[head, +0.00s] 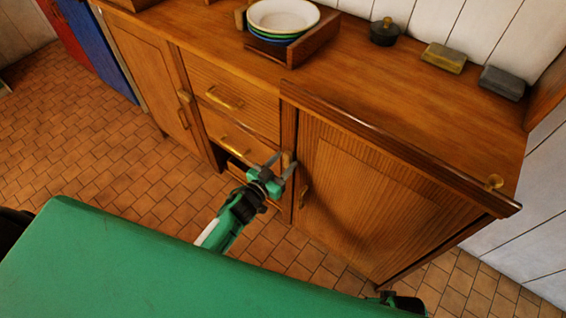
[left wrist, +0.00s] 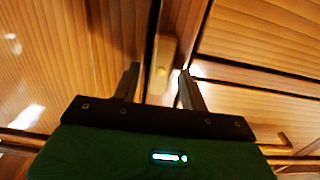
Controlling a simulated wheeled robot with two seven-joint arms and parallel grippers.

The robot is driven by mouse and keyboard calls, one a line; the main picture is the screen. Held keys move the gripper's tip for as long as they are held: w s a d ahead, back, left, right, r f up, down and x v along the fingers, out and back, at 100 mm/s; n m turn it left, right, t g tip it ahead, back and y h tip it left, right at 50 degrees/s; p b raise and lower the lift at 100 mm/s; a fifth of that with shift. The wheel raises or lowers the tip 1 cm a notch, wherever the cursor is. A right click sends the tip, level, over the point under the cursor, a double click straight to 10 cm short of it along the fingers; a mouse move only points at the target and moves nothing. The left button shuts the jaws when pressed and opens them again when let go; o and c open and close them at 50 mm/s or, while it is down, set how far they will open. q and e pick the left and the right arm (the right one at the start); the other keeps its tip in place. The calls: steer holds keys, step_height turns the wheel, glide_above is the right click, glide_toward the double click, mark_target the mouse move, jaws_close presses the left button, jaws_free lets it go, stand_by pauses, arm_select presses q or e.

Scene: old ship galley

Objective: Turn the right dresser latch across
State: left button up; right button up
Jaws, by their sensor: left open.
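The right dresser latch (head: 288,156) is a small wooden turn-block on the post beside the right door (head: 375,185). In the left wrist view the fingers (left wrist: 159,75) stand on either side of the latch's line, with gaps; contact cannot be told. The right door looks closed.
Drawers with brass handles (head: 224,98) lie left of the latch; the lowest looks slightly open. The right door has a handle (head: 304,190) near my gripper. A plate rack (head: 292,56) and small items stand on top. Tiled floor (head: 140,180) is clear in front.

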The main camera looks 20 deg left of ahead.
arm_select(q)
steer(key=shift+w, duration=0.1)
jaws_close()
